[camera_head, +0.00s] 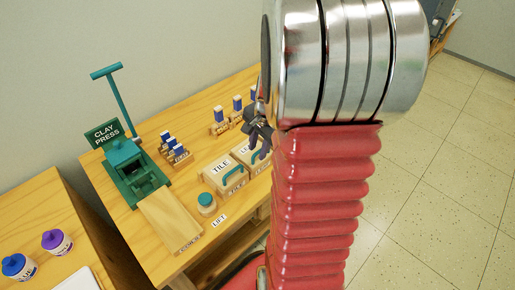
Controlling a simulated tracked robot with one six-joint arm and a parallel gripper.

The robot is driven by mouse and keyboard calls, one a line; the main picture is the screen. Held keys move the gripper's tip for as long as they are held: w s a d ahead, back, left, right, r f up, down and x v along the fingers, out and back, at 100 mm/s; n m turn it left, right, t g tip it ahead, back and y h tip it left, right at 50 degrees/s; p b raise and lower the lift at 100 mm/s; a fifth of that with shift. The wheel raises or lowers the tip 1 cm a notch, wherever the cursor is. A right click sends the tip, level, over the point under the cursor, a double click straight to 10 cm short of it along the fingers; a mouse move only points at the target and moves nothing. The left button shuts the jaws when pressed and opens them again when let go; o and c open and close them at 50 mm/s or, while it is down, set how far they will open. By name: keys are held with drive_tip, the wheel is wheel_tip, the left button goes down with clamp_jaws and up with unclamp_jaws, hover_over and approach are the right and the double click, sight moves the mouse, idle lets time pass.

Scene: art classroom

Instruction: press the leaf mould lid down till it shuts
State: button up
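Two wooden moulds with teal handles stand side by side on the wooden table. The near one (221,172) reads TILE. The other mould (242,151), behind it to the right, has a partly hidden label whose first letters look like LE; I take it for the leaf mould. Its right side is close to or behind my arm, and I cannot tell how far its lid is open. My gripper (259,133) is small and dark, over or just behind this mould, partly covered by my arm. I cannot tell whether its fingers are open or touch anything.
A green clay press (130,167) with a tall lever and a wooden board (170,220) stand at the left. A round teal-topped pot (206,203) is in front of the moulds. Blue-topped stamps (174,147) stand behind. Glue pots (57,242) are on another table.

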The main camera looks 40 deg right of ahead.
drive_tip(key=shift+f, duration=0.15)
clamp_jaws()
idle(0.6)
